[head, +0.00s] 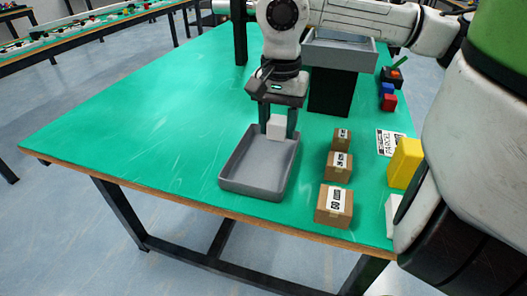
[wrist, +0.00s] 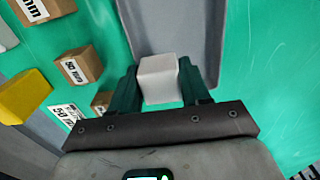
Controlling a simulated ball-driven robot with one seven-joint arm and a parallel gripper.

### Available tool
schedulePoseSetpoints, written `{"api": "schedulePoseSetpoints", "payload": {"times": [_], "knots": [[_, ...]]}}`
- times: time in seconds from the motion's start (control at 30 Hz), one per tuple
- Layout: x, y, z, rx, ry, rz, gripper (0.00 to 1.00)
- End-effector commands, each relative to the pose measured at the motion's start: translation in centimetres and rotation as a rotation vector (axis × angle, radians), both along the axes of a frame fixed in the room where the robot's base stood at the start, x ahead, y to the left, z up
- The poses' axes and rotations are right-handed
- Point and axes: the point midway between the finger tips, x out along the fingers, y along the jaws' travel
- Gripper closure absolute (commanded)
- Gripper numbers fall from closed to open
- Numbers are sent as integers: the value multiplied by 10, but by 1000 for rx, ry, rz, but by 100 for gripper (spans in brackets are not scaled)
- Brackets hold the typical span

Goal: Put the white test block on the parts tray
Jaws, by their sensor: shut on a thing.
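The white test block (head: 276,127) is held between the two fingers of my gripper (head: 277,119) in the head view. It also shows between the dark green fingers in the wrist view (wrist: 159,79). The grey parts tray (head: 237,187) lies on the green table. The block is over the tray's far part, and the tray floor looks empty. My gripper points down. How far the block is above the tray floor is hard to tell. In the wrist view the tray (wrist: 205,35) lies beyond the block.
Several cardboard boxes (head: 332,205) stand right of the tray. A yellow block (head: 404,163) and a label card (head: 390,143) are farther right. Behind is a grey bin (head: 345,53) on a black stand (head: 333,93). The table (head: 130,115) is clear to the left.

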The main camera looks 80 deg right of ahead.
Motion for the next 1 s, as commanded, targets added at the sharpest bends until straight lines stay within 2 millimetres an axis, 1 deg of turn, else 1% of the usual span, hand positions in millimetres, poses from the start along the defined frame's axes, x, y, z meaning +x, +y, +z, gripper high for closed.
{"api": "schedulePoseSetpoints", "payload": {"times": [0.03, 0.1, 0.2, 0.37, 0.43, 0.6, 0.67, 0.87, 1.0], "knots": [[6, 3, -9, 2, 0, 4, 84], [12, 6, -17, 1, 0, 3, 84], [18, 8, -23, 1, -1, 1, 84], [23, 10, -30, 1, -1, 1, 84], [28, 13, -37, 1, 0, 2, 84], [26, 13, -62, 2, 1, 0, 84], [27, 13, -65, 0, -1, 0, 84], [27, 12, -65, -1, -1, 0, 84], [26, 12, -68, -1, -1, 0, 84]]}}
